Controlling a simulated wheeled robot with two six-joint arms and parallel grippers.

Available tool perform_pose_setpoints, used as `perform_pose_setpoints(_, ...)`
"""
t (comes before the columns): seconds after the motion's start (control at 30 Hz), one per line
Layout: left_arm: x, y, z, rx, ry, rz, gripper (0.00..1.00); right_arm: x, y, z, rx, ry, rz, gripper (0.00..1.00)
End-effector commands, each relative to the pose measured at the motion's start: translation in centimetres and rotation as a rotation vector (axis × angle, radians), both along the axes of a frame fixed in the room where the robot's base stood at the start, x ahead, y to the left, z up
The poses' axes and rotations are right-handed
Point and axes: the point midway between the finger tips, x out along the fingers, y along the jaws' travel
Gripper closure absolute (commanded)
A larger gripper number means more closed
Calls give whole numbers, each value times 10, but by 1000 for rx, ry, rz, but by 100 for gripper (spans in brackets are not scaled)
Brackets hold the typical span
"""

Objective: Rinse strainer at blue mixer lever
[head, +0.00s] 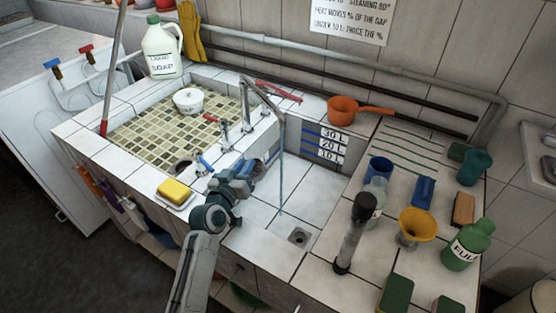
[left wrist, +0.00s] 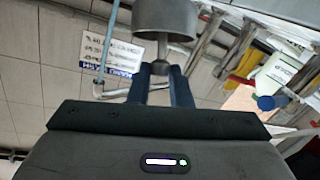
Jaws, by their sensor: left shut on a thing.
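My left gripper (head: 250,170) reaches over the divide between the two basins, beside the faucet. In the left wrist view its blue-grey fingers (left wrist: 160,88) are shut on the knob of a grey, cup-shaped metal strainer (left wrist: 165,18). In the head view the strainer is hard to tell apart from the gripper. A thin blue water stream (head: 282,165) falls from the spout (head: 262,95) into the right basin. It also shows in the left wrist view (left wrist: 108,42), left of the strainer and apart from it in the picture. The blue mixer lever (head: 206,163) is left of my gripper.
The right basin has a square drain (head: 299,236) and a litre scale (head: 326,145). The left basin holds a white pot (head: 188,101). A yellow sponge (head: 174,192) lies on the front rim. An orange pan (head: 345,110), a yellow funnel (head: 417,226) and a green bottle (head: 468,244) stand right.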

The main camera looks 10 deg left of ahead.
Motion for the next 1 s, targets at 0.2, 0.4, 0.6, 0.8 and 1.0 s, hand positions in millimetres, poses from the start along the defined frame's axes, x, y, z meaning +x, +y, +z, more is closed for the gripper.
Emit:
perform_pose_setpoints(0.2, -10, 11, 15, 2, 0, 0, 100, 0, 0, 15, 0, 0, 0, 66)
perform_pose_setpoints(0.4, -21, 22, 28, 1, 0, 0, 100, 0, 0, 28, 0, 0, 0, 66)
perform_pose_setpoints(0.6, -31, 32, 39, 2, -1, 0, 100, 0, 0, 40, 0, 0, 0, 66)
perform_pose_setpoints(0.8, -35, 36, 40, 0, 0, 0, 100, 0, 0, 41, 0, 0, 0, 66)
perform_pose_setpoints(1.0, -35, 36, 40, 0, -1, 0, 100, 0, 0, 41, 0, 0, 0, 66)
